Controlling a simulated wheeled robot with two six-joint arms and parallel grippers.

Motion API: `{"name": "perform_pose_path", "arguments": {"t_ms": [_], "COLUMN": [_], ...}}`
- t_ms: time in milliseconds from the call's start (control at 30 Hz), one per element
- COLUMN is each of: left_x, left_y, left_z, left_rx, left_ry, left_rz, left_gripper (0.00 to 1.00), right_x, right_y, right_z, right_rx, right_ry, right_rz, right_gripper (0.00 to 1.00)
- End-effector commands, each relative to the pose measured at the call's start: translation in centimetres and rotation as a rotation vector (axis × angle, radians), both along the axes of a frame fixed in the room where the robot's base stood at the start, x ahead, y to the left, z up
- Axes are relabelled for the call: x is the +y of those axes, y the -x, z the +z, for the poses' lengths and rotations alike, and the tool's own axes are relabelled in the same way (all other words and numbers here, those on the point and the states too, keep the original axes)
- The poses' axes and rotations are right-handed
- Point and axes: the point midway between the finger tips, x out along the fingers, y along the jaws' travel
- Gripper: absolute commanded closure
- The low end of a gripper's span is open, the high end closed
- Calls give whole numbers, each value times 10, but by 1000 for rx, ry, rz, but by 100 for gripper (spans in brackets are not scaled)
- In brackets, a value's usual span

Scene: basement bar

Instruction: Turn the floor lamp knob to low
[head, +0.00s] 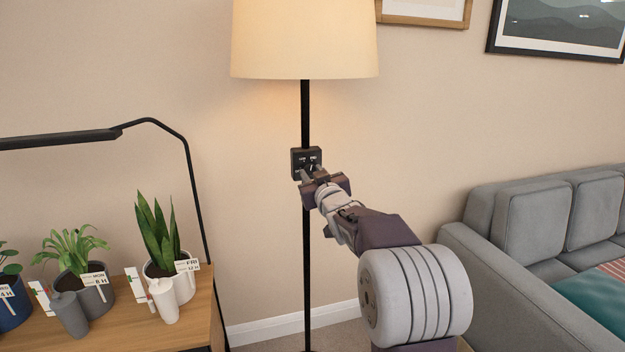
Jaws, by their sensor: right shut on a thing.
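The floor lamp has a cream shade (304,40) and a thin black pole (307,260). The shade glows and lights the wall below it. A small black control box (299,155) with white markings sits on the pole below the shade. My right gripper (310,174) is at the front of this box, its fingers shut on the knob. The fingers hide most of the knob, so its setting cannot be read. My left gripper is not in view.
A wooden table (205,318) at the left holds several potted plants, such as a snake plant (157,232). A black desk lamp (60,138) arches over it. A grey sofa (535,225) stands at the right. Framed pictures (560,28) hang on the wall.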

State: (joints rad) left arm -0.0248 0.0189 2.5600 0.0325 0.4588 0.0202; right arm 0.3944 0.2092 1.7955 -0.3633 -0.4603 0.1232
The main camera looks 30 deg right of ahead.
Motion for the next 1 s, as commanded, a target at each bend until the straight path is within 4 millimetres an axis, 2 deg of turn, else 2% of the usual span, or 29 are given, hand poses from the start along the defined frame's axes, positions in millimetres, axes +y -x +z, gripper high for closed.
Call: {"name": "perform_pose_path", "arguments": {"t_ms": [100,600,1000], "left_x": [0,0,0], "left_y": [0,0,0], "left_z": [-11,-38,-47], "left_rx": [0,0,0], "left_ry": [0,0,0], "left_rz": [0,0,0], "left_gripper": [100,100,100], "right_x": [0,-1,-1], "right_y": [0,0,0], "right_z": [-3,-2,-1], "right_rx": [24,128,173], "right_ry": [107,531,712], "right_rz": [0,0,1], "right_gripper": [100,100,100]}}
